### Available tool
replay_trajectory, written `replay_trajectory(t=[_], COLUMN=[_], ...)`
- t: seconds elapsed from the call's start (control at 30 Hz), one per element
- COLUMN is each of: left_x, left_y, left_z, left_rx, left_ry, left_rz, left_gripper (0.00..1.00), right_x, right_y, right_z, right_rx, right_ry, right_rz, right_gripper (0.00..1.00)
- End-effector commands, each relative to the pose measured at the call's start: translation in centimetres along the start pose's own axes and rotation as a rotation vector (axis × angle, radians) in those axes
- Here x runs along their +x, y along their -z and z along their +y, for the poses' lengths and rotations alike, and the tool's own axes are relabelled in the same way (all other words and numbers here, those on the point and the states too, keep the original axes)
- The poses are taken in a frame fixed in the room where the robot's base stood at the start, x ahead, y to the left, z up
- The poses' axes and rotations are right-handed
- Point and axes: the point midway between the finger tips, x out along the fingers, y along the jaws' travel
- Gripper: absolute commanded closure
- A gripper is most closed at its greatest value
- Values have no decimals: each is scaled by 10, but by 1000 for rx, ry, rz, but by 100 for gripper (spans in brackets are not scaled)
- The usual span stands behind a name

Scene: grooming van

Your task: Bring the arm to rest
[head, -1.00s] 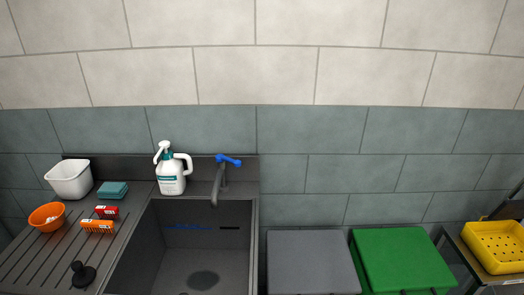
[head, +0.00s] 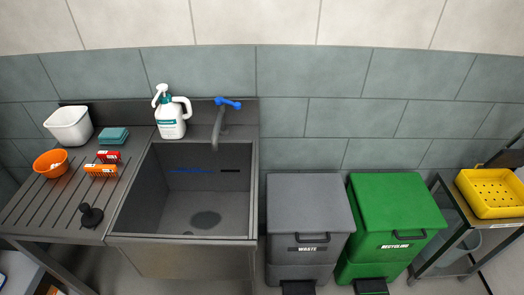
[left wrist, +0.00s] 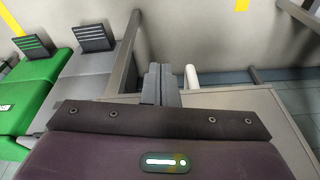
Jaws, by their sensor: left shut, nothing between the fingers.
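My left gripper (left wrist: 161,80) shows in the left wrist view. Its two grey fingers are together with nothing between them, in front of a pale flat-topped unit (left wrist: 225,105). In that view the green bin (left wrist: 25,90) and the grey bin (left wrist: 78,85) are at the left, apart from the fingers. Neither arm nor gripper shows in the head view. My right gripper is in no view.
In the head view are a sink (head: 185,258) with a tap, a white pump jug (head: 170,118), an orange bowl (head: 50,163), a grey waste bin (head: 308,205), a green recycling bin (head: 395,205) and a yellow basket (head: 492,192) on a trolley.

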Motion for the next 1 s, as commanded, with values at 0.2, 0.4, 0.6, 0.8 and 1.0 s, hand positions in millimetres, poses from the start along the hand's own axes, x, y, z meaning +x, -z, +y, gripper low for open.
replay_trajectory(t=[0.2,0.4,0.6,0.8,1.0], left_x=[108,162,178,179,179], left_y=[-93,-191,-252,-265,-265], left_z=[6,8,8,8,8], left_rx=[11,21,28,30,30], left_ry=[-7,-10,-12,-12,-12], left_rz=[-63,-105,-125,-129,-129], left_gripper=[100,100,100,100,100], right_x=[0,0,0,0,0], right_y=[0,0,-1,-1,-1], right_z=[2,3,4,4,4], right_rx=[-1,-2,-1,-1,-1], right_ry=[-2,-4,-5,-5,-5], right_rz=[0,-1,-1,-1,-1], right_gripper=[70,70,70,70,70])
